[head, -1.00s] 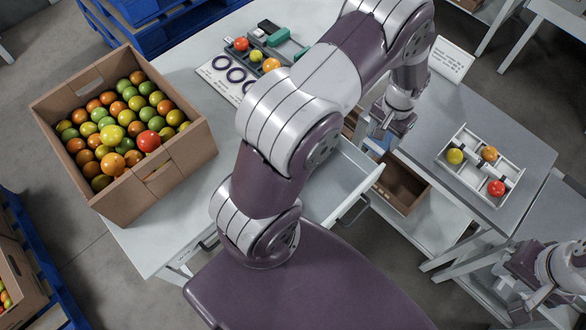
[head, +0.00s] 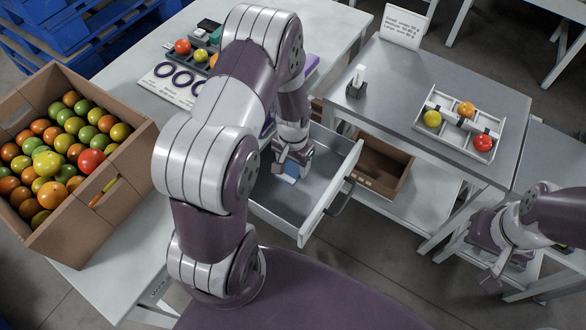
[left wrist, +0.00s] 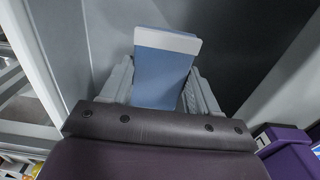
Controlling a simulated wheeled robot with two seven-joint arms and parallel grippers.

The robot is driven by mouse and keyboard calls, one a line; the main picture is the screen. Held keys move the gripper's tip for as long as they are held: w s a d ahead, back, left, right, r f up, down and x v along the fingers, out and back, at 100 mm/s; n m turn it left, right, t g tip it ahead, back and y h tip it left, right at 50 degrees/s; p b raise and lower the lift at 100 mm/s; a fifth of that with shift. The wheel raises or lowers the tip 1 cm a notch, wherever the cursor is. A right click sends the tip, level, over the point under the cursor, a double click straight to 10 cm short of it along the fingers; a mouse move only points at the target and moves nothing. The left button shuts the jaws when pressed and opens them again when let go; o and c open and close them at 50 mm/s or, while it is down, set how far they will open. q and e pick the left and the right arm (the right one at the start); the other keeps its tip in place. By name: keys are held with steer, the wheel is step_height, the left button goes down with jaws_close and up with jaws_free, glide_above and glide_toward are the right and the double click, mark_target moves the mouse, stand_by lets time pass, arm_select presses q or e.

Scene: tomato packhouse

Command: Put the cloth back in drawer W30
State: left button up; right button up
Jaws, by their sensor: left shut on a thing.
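A blue cloth with a white edge (left wrist: 163,75) is clamped between my left gripper's fingers (left wrist: 163,88) in the left wrist view. In the head view my left gripper (head: 290,165) points down over the open drawer, and a little of the blue cloth (head: 290,171) shows below it. The drawer (head: 331,196) is pulled out from the white table; its grey inside shows, and no label on it is readable. I cannot tell whether the cloth touches the drawer floor. My right gripper (head: 492,273) is at the lower right, away from the drawer; its finger opening is unclear.
A cardboard crate of tomatoes (head: 118,190) stands on the table at left. A sorting card with rings (head: 172,84) lies behind my left arm. A grey table at right carries a white tray (head: 455,144), a sign (head: 403,27) and a small dark stand (head: 357,82). A brown open box (head: 383,168) is beside the drawer.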

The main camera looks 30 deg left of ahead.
mark_target(293, 165)
arm_select(q)
step_height(293, 165, down, 3)
steer(key=shift+f, duration=0.1)
steer(key=shift+f+b, duration=0.15)
steer(key=shift+b, duration=0.15)
steer(key=shift+f, duration=0.45)
steer(key=o, duration=1.2)
steer(key=shift+r, duration=0.15)
